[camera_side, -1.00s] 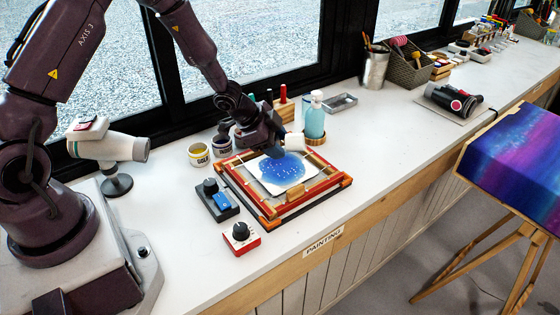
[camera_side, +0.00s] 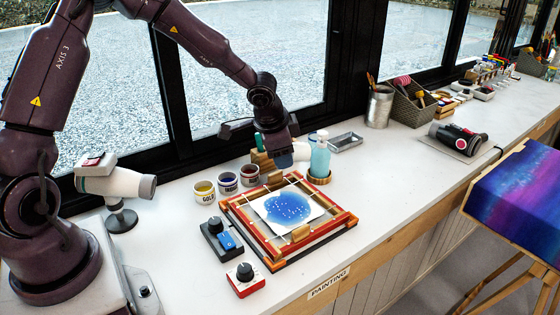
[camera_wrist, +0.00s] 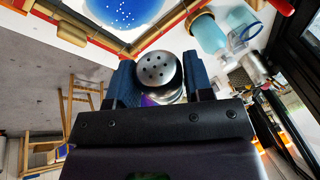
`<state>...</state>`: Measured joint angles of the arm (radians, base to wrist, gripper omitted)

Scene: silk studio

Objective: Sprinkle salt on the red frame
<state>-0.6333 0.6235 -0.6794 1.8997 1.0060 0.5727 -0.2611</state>
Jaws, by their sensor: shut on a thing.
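The red frame (camera_side: 342,224) lies on the white counter, with a white silk square (camera_side: 314,212) stretched inside it. The silk carries a round blue painted patch (camera_side: 288,207) dotted with small white specks. My gripper (camera_side: 284,158) is above the counter behind the frame's back edge, shut on the salt shaker (camera_side: 301,151), a pale body partly hidden by the fingers. In the wrist view the shaker's metal cap with several holes (camera_wrist: 157,69) shows between my blue fingers. Part of the blue patch (camera_wrist: 122,10) and the frame edge show beyond it.
Paint jars (camera_side: 205,192) stand behind the frame at left. A teal bottle (camera_side: 320,160) stands on a wooden coaster close to my gripper's right. A black box with a blue switch (camera_side: 229,241) and a red-based knob box (camera_side: 245,279) sit left of the frame. Counter right of the frame is clear.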

